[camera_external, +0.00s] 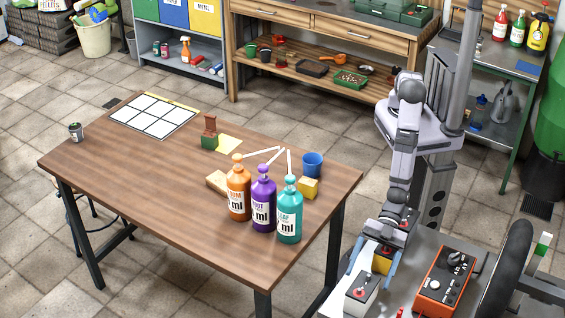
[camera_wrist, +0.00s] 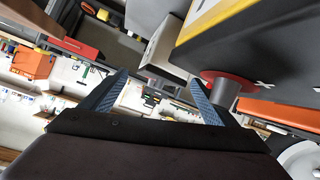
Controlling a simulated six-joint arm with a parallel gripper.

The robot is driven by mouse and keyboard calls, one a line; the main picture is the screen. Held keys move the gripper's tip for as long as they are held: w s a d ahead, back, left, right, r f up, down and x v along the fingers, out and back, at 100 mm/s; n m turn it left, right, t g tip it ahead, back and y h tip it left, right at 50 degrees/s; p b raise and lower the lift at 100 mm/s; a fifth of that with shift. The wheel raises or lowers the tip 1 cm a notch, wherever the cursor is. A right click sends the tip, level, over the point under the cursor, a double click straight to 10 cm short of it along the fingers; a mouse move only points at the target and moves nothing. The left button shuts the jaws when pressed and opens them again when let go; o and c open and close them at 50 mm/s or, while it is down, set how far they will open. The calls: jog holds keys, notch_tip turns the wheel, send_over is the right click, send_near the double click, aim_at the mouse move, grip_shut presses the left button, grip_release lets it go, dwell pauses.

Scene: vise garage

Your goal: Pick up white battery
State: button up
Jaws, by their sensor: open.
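The white battery (camera_external: 361,293), a pale box with a red terminal on its dark top, stands on the grey cart surface at the lower right of the external view. My gripper (camera_external: 371,274) is open, its blue fingers pointing down close to this battery. Whether they touch it cannot be told. In the wrist view, my gripper's ribbed blue fingers (camera_wrist: 158,78) are spread apart. A pale box (camera_wrist: 165,48), apparently the white battery, shows beyond the gap between them. A yellow and black battery (camera_wrist: 225,35) with a red-ringed terminal is close on the right.
The yellow battery (camera_external: 383,259) is right beside my fingers. An orange charger-like box (camera_external: 444,278) stands to the right, with a black wheel (camera_external: 506,262) beyond it. The wooden table (camera_external: 130,190) at left holds several bottles.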

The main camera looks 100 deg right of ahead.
aim_at(362, 293)
jog(key=shift+x, duration=1.1)
jog(key=shift+c, duration=0.3)
grip_shut()
jog(key=shift+a+r, duration=0.1)
jog(key=shift+r, duration=0.05)
